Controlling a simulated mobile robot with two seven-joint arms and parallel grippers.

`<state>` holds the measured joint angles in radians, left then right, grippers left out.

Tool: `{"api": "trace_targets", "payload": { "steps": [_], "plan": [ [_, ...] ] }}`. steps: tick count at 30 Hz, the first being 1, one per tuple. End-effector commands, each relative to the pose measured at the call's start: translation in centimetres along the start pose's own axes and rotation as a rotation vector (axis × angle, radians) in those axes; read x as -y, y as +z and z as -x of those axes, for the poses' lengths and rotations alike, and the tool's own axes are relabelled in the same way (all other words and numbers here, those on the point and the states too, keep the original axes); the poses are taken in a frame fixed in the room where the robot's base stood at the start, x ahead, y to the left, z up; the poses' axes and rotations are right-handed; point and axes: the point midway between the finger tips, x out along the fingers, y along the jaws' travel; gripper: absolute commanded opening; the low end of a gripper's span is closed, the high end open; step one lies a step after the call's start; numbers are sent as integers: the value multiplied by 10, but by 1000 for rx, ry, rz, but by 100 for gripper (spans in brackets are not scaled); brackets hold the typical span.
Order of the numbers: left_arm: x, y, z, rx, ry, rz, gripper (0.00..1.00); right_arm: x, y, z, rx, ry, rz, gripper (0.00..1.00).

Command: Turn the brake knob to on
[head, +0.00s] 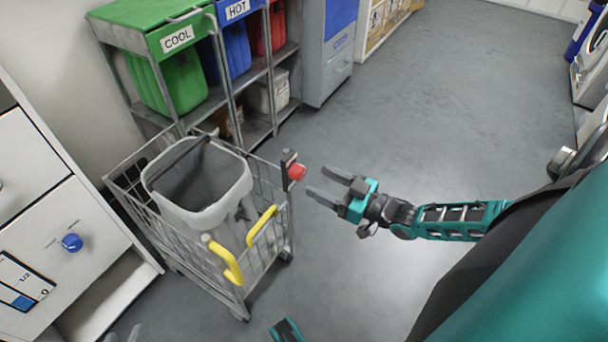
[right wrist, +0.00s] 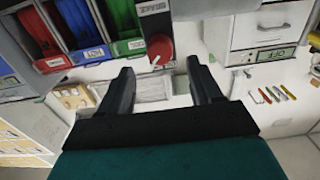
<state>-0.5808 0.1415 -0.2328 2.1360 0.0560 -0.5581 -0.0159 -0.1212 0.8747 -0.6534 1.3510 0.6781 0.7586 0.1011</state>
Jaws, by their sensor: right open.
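The brake knob is a round red knob (head: 297,172) on a black plate (head: 287,160) at the upper corner of a wire cart. In the right wrist view the red knob (right wrist: 160,48) shows just beyond the fingers, near the middle, with a pale mark on it. My right gripper (head: 320,182) is open and empty, pointing at the knob from the right, with a gap between. My left gripper (head: 123,335) shows only as grey fingertips at the bottom edge, apart, with nothing seen between them.
The wire cart (head: 202,268) holds a grey bin (head: 210,212) and has yellow handles (head: 232,262). Behind it are shelves with green (head: 165,90), blue and red bins. A white cabinet with a blue knob (head: 72,242) stands at left. The floor (head: 420,110) is clear at right.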

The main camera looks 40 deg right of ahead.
Motion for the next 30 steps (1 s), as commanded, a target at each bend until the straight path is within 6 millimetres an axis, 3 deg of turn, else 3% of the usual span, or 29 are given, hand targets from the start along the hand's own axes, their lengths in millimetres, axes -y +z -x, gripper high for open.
{"api": "trace_targets", "payload": {
  "steps": [3,9,21,30],
  "plan": [
    [-2,6,-4,6,5,3,37,0,2,-24,-4,0,0,64],
    [-2,5,-6,2,8,2,37,0,1,-48,-2,0,1,64],
    [-2,0,-6,-4,10,0,37,0,0,-54,1,0,0,64],
    [-2,2,-7,-4,9,1,37,0,0,-54,1,0,0,35]
  ]
}}
